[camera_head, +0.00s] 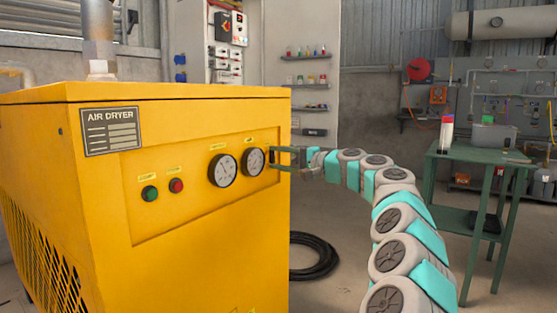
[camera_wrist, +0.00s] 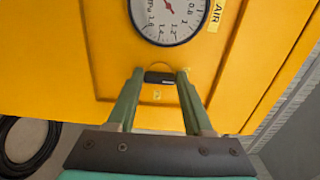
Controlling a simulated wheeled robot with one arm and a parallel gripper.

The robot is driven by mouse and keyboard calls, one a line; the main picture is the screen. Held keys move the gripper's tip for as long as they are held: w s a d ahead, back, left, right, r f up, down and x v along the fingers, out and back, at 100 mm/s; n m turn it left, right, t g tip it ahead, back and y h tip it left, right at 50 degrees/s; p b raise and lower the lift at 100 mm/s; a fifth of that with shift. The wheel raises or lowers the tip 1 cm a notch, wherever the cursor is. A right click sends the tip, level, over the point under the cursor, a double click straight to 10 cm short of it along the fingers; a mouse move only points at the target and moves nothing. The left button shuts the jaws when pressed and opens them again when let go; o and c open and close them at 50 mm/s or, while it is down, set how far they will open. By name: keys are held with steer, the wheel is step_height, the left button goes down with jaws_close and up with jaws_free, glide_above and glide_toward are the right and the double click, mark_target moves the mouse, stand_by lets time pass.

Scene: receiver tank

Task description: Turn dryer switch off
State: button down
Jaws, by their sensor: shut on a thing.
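The yellow air dryer (camera_head: 215,210) stands at the left in the head view, and its front panel fills much of the wrist view (camera_wrist: 60,60). A small black switch (camera_wrist: 160,78) sits on the panel beside a round gauge (camera_wrist: 168,12) in the wrist view. My gripper (camera_wrist: 160,75) has its two green fingers on either side of the switch and is shut on it. In the head view my gripper (camera_head: 277,158) reaches the panel's right edge, just past the right gauge (camera_head: 253,162). The switch cannot be made out clearly there. Its exact position is hard to read.
A green button (camera_head: 150,193) and a red button (camera_head: 176,186) are left of the gauges. A coiled black hose (camera_head: 313,257) lies on the floor right of the dryer. A green table (camera_head: 480,160) stands at the right. Open floor lies between.

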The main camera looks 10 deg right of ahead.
steer(key=shift+f, duration=0.1)
steer(key=c, duration=0.6)
jaws_free()
steer(key=shift+d, duration=0.1)
steer(key=shift+v, duration=3.8)
